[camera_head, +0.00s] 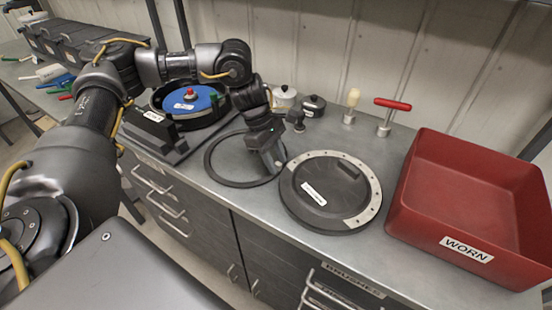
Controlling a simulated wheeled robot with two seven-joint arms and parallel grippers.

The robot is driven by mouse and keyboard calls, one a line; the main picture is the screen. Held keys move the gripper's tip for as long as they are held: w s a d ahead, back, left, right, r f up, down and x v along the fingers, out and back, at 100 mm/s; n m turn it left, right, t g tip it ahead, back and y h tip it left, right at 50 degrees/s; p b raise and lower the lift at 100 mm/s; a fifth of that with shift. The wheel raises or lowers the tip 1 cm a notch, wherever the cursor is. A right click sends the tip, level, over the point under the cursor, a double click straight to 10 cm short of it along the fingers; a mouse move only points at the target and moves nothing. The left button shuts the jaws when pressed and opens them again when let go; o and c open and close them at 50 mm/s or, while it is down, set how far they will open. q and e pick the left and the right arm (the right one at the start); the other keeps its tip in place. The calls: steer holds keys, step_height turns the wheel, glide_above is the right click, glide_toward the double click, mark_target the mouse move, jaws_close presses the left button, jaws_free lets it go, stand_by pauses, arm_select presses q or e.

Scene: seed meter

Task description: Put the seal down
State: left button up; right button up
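The seal (212,168) is a thin, dark ring at the middle of the counter, left of the round black cover. It looks flat and level, at or just above the counter; I cannot tell if it touches. My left gripper (272,163) reaches down from above at the ring's right side. Its fingers appear closed on the rim there and hide that part of the ring. My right gripper is not in view.
A round black cover with a pale drilled rim (367,205) lies close to the right. A red bin marked WORN (425,218) stands at the far right. The black housing with a blue disc (190,104) is at the left. Small pots (313,104) and tools (388,118) stand behind.

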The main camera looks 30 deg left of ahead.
arm_select(q)
steer(key=shift+w+a+r, duration=0.1)
steer(key=shift+a+r, duration=0.05)
steer(key=shift+r, duration=0.35)
steer(key=v, duration=1.1)
steer(key=shift+b, duration=0.4)
